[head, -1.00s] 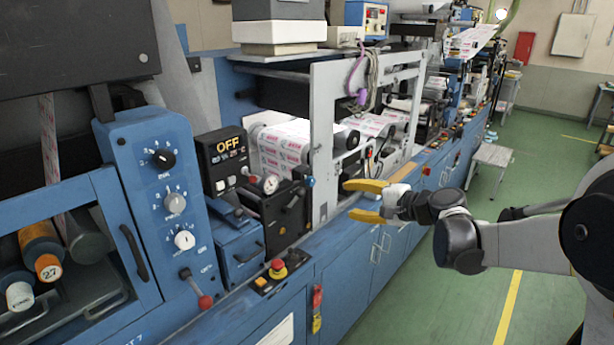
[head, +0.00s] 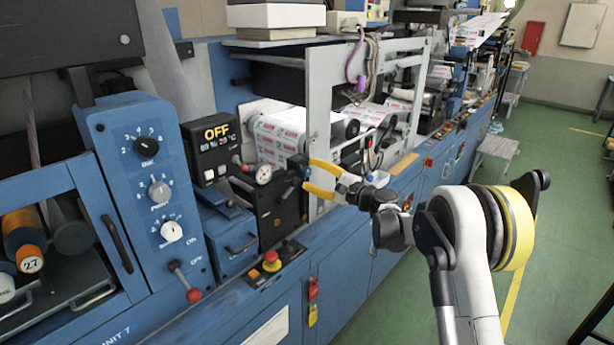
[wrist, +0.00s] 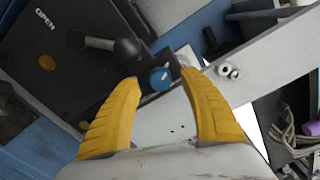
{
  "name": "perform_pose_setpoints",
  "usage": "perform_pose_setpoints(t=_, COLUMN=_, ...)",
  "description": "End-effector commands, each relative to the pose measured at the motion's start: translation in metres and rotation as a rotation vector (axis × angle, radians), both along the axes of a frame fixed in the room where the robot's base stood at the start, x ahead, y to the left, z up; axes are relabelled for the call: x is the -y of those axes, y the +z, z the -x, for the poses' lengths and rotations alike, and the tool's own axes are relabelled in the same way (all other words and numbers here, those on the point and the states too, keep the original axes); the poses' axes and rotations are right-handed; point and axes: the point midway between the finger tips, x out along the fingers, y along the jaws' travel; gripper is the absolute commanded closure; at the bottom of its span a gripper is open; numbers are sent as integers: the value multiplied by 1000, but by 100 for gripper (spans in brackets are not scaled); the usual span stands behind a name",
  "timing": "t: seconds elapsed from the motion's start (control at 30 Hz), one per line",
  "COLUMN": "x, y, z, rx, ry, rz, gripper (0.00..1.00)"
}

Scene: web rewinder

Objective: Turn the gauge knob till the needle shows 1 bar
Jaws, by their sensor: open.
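The gauge (head: 263,174) is a small round white dial on top of the black unit left of my gripper in the head view; its needle is too small to read. A small blue knob (wrist: 161,78), which I take to be the gauge knob, shows in the wrist view between the two yellow fingertips. It also shows in the head view (head: 306,172), right of the gauge. My gripper (head: 310,176) is open and empty, its fingers pointing at the knob. I cannot tell how much depth is left between fingertips and knob, or whether they touch.
A black lever (wrist: 128,48) on the panel marked OPEN stands close left of the knob. The grey frame plate (head: 320,120) rises just behind the fingers. A red stop button (head: 271,257) sits on the ledge below.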

Motion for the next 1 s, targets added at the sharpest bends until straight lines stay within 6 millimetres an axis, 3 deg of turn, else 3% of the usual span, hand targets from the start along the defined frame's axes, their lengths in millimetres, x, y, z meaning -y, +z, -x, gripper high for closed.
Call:
perform_pose_setpoints(t=0.2, x=-15, y=0, z=-12, rx=0, ry=0, rz=0, gripper=48)
perform_pose_setpoints(t=0.47, x=-16, y=1, z=-13, rx=1, ry=-1, rz=1, gripper=48)
perform_pose_setpoints(t=0.5, x=-16, y=1, z=-13, rx=1, ry=-1, rz=1, gripper=53)
perform_pose_setpoints(t=0.67, x=-16, y=1, z=-13, rx=1, ry=-1, rz=1, gripper=100)
perform_pose_setpoints(t=1.0, x=-16, y=0, z=-13, rx=27, ry=-1, rz=21, gripper=100)
